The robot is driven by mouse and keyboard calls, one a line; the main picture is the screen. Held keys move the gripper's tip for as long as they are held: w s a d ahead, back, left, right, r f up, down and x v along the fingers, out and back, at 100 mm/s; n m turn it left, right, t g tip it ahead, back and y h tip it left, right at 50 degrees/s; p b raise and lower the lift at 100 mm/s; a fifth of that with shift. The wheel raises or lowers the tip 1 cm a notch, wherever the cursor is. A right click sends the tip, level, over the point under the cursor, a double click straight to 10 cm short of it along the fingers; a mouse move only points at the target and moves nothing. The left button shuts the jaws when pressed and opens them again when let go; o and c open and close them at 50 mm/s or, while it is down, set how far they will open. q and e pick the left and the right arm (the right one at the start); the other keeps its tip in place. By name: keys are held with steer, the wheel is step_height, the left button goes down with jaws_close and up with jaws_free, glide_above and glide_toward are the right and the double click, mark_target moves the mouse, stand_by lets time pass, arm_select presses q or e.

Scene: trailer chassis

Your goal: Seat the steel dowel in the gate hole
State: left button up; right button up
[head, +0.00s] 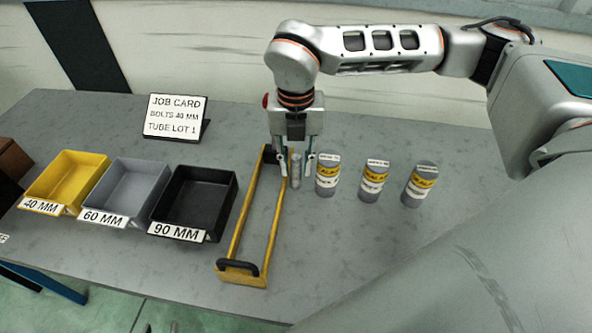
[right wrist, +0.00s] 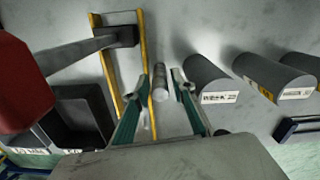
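The steel dowel (head: 296,171) is a short grey cylinder, upright beside the right rail of the yellow frame, which seems to be the gate (head: 235,232). My right gripper (head: 296,158) points down over the dowel, with one finger on each side. In the right wrist view the dowel (right wrist: 159,82) lies between the fingertips (right wrist: 160,76), with a small gap on both sides, so the gripper looks open around it. The gate has a black handle (head: 239,267) at its near end and a dark block at its far end. I cannot make out the hole. My left gripper is out of view.
Several labelled grey cylinders, the closest one (head: 327,175) just right of the gripper, stand in a row. Yellow (head: 36,190), grey (head: 98,206) and black (head: 168,219) bins are on the left. A job card (head: 175,117) stands behind. The table front right is clear.

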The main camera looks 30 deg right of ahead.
steer(key=shift+c, duration=0.4)
jaws_close()
steer(key=shift+r, duration=0.15)
